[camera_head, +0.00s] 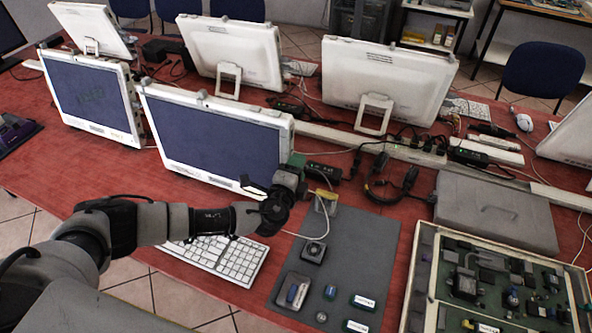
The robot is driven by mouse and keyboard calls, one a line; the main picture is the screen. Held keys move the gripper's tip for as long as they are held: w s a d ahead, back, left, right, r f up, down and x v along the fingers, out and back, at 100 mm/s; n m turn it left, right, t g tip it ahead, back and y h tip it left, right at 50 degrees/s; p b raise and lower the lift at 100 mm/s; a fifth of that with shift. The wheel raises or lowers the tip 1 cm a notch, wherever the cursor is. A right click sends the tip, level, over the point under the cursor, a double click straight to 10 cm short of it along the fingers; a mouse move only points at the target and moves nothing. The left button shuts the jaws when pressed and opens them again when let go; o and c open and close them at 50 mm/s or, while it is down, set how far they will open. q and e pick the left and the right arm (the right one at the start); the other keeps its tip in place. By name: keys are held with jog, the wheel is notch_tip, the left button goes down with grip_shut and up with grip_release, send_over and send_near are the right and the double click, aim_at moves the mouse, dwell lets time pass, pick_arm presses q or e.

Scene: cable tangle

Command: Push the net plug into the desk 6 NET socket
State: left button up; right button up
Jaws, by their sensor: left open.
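My left gripper (277,178) is open in front of the blue-screened monitor, above the table near the far left corner of the grey mat. Its fingers point away from me and partly hide what is behind them. A small yellowish piece (326,197) sits at the mat's far edge, right of the gripper. I cannot tell which piece is the net plug, nor read any desk 6 NET label. My right gripper is out of view.
The grey mat (365,245) holds several small labelled parts at its near end. A white keyboard (222,258) lies under my left arm. An open tray of circuit boards (413,285) and a grey closed case (500,212) stand right. Black adapters and cables (390,175) crowd the table's middle.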

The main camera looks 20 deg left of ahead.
pick_arm(q)
jog(key=s+a+b, duration=0.1)
jog(key=s+b, duration=0.1)
jog(key=s, duration=0.8)
jog(key=shift+s+r, duration=0.35)
jog(key=shift+s, duration=0.05)
